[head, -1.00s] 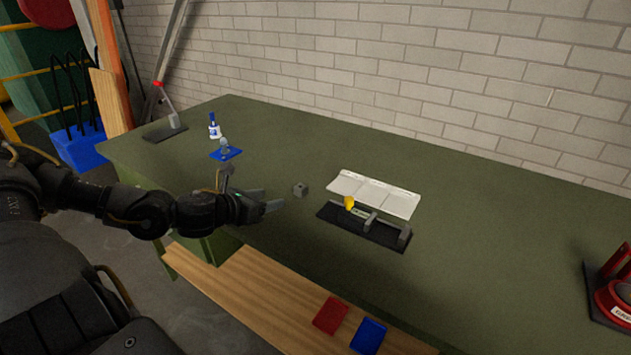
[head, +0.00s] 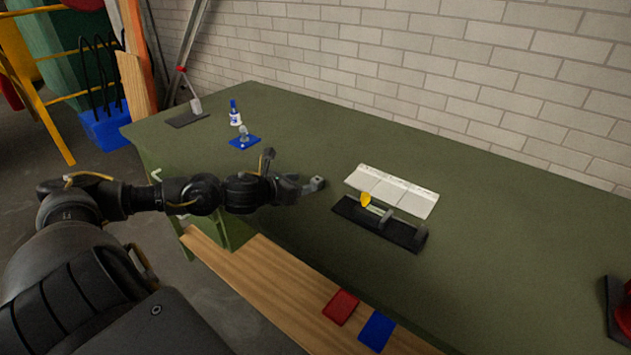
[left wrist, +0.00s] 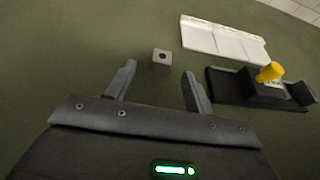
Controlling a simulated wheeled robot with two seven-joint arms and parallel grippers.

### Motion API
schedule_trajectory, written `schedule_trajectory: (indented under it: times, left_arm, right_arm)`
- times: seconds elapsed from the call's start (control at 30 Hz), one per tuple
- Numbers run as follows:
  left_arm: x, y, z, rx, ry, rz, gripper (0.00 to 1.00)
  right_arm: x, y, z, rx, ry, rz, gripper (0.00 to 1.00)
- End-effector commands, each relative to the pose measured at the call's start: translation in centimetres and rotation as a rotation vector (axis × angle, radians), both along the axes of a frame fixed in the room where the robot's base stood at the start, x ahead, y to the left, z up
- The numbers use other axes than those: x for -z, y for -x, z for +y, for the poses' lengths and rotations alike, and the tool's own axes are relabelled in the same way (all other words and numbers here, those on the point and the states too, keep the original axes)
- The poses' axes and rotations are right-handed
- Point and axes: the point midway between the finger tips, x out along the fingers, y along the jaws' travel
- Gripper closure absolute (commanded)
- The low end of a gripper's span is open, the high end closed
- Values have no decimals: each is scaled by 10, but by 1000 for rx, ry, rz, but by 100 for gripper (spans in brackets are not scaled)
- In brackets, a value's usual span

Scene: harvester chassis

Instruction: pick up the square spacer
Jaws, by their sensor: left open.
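The square spacer (left wrist: 161,60) is a small grey block with a dark hole in its top. In the left wrist view it sits on the green table just beyond and between my open left gripper's fingertips (left wrist: 158,70). In the head view the spacer (head: 318,183) shows right at the tips of my left gripper (head: 308,186), partly overlapped by them. The fingers hold nothing; I cannot tell from the head view whether they touch the spacer. My right gripper is not in view.
To the right are a white tray (head: 416,200) and a black fixture (head: 404,235) with a yellow knob (head: 365,199). A blue-based part (head: 245,142) and a bottle (head: 235,115) stand further left. Red (head: 341,307) and blue (head: 377,331) pieces lie on the wooden shelf.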

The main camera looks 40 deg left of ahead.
Motion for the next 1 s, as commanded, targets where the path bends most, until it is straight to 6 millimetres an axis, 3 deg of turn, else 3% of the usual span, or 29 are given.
schedule_trajectory:
  times: [0.23, 0.6, 0.87, 1.0]
  left_arm:
    - [1, -6, -1, -2, 3, -1, 47]
    - [17, -46, -4, -3, 2, 0, 47]
    - [20, -48, -5, 0, 0, 1, 47]
    - [20, -48, -5, 0, 0, 1, 64]
  right_arm:
    - [-5, 1, 2, -1, -2, 3, 64]
    - [-22, 2, -7, -3, 9, 5, 64]
    - [-21, 2, -8, -2, 10, 5, 64]
    - [-21, 2, -8, -2, 10, 5, 64]
